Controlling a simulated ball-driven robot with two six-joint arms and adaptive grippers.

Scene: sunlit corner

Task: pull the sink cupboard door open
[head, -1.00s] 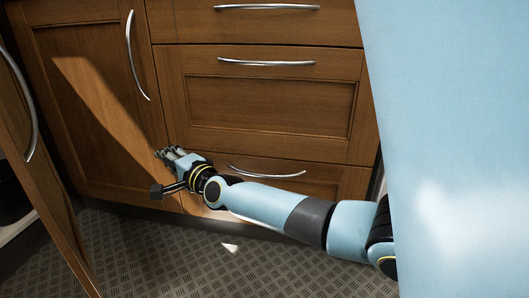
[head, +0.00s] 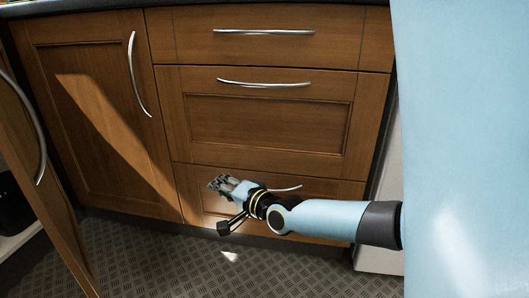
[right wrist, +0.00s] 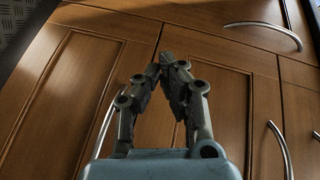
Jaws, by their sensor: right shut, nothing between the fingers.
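A wooden cupboard door (head: 18,150) with a curved metal handle (head: 33,140) stands swung open at the far left in the head view. Beside it, a panelled wooden door (head: 85,65) with its own curved handle (head: 137,80) is closed. The frames do not show which belongs to the sink. My right gripper (head: 216,184) is in front of the lowest drawer, to the right of the closed door and apart from both door handles. In the right wrist view its fingertips (right wrist: 169,62) meet, with nothing between them. My left gripper is out of view.
Drawers with curved handles stand right of the closed door; the middle drawer (head: 268,125) and lowest drawer (head: 330,192) are shut. A dark object (head: 14,208) sits inside the open cupboard. The patterned floor (head: 150,260) in front is clear.

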